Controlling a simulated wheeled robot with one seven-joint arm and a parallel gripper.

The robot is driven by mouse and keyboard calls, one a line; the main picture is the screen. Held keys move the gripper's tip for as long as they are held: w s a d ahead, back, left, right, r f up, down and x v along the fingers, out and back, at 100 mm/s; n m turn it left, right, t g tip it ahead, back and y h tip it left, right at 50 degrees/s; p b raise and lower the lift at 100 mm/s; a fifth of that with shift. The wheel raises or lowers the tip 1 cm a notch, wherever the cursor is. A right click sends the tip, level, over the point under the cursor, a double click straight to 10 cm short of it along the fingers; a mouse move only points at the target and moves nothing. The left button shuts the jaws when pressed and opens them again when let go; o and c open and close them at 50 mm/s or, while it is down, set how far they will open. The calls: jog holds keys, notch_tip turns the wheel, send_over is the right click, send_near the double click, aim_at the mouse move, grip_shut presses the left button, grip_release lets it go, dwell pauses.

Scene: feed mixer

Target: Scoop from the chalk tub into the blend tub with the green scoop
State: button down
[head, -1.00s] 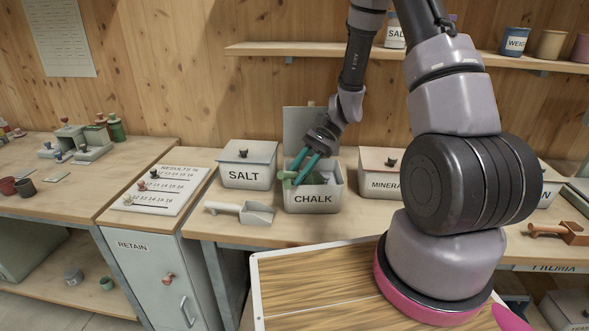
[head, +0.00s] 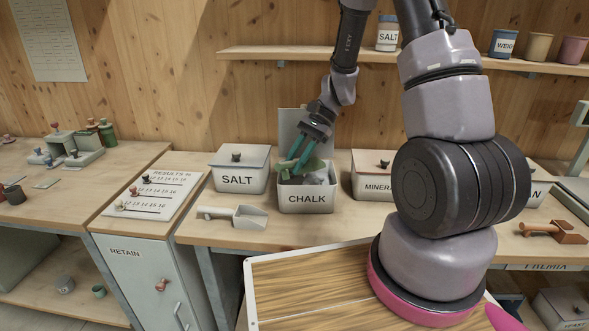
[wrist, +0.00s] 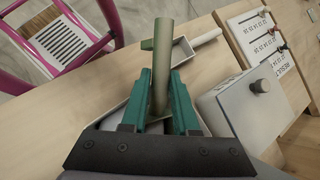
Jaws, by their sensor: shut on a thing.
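The chalk tub (head: 305,201), a pale box labelled CHALK, stands open on the bench with its lid raised behind it. Grey lumpy material (head: 318,177) shows inside. My gripper (head: 296,162) reaches down over the tub with its teal fingers shut on the green scoop (head: 312,167). In the wrist view the scoop's green handle (wrist: 161,62) stands between the two fingers (wrist: 158,98). The scoop is at the tub's mouth; its bowl is partly hidden, and I cannot tell how full it is. I cannot make out a tub labelled as blend.
The closed salt tub (head: 239,171) stands left of the chalk tub, the mineral tub (head: 372,180) right of it. A pale scoop (head: 240,214) lies on the bench in front. A shelf (head: 300,54) runs above. My own arm covers the right side.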

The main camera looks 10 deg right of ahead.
jog(key=shift+t+h, duration=0.4)
jog(key=shift+h, duration=0.2)
jog(key=shift+s+a+r, duration=0.25)
jog(key=shift+a+r, duration=0.05)
jog(key=shift+r, duration=0.3)
jog(key=shift+s+a+r, duration=0.3)
jog(key=shift+r, duration=0.25)
jog(key=shift+s+a+r, duration=0.25)
jog(key=shift+a+r, duration=0.05)
jog(key=shift+r, duration=0.3)
jog(key=shift+t+h, duration=0.3)
jog(key=shift+s+a+r, duration=0.15)
jog(key=shift+a+r, duration=0.05)
jog(key=shift+r, duration=0.5)
jog(key=shift+s+a+r, duration=0.15)
jog(key=shift+s+r, duration=0.05)
jog(key=shift+r, duration=0.55)
jog(key=shift+s+a+r, duration=0.15)
jog(key=shift+a+r, duration=0.05)
jog(key=shift+r, duration=0.5)
